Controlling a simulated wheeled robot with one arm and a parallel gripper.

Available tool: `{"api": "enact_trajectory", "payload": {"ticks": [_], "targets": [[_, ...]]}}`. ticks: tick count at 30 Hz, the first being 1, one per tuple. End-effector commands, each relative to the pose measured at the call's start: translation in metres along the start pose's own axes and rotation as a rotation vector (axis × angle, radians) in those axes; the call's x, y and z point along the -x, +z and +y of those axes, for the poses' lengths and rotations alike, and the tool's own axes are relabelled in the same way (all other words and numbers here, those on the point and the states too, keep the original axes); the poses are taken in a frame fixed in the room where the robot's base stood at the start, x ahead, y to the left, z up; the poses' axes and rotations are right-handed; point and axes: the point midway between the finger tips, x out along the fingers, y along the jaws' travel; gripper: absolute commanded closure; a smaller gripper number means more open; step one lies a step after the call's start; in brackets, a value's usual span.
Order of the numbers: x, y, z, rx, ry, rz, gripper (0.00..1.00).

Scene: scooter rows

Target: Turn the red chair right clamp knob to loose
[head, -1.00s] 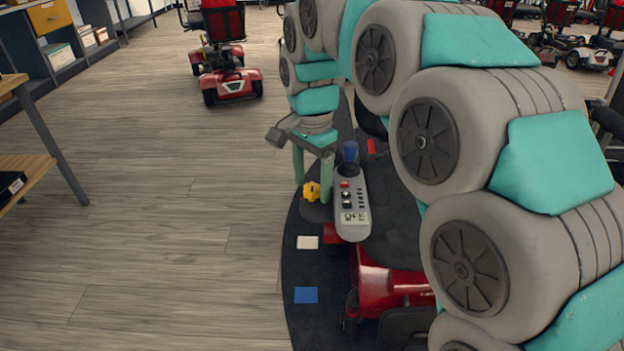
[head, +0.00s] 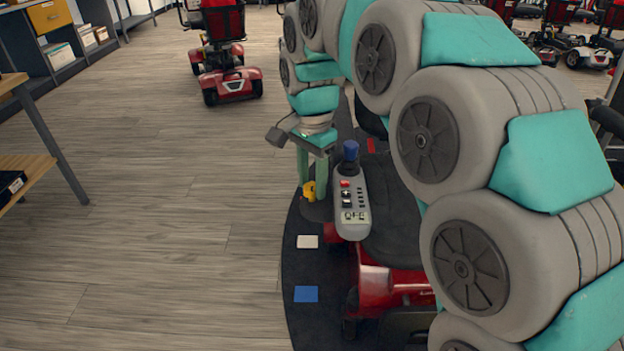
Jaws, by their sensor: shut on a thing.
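The red chair (head: 392,288) stands below my arm, with a dark seat and a grey control panel (head: 352,205) topped by a blue joystick knob. The yellow clamp knob (head: 308,190) sits just left of the panel, low beside the armrest. My gripper (head: 312,184) points down with its green fingers around the yellow knob and is shut on it. One finger hides part of the knob. The angle of the knob cannot be read from here.
The chair is on a dark mat (head: 292,325) with a white card (head: 307,242) and a blue card (head: 306,294). Another red scooter (head: 230,82) stands behind. A shelf table (head: 50,140) is at the left. The wooden floor between is clear.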

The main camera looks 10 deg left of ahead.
Motion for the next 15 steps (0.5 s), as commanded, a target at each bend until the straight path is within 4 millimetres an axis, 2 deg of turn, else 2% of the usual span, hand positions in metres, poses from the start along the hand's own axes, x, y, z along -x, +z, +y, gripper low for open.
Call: {"api": "enact_trajectory", "payload": {"ticks": [8,15], "targets": [[-0.0001,-0.0002,0.0,0.019,0.0,0.0,1.0],[-0.0004,-0.0003,0.0,0.124,0.0,0.0,1.0]]}}
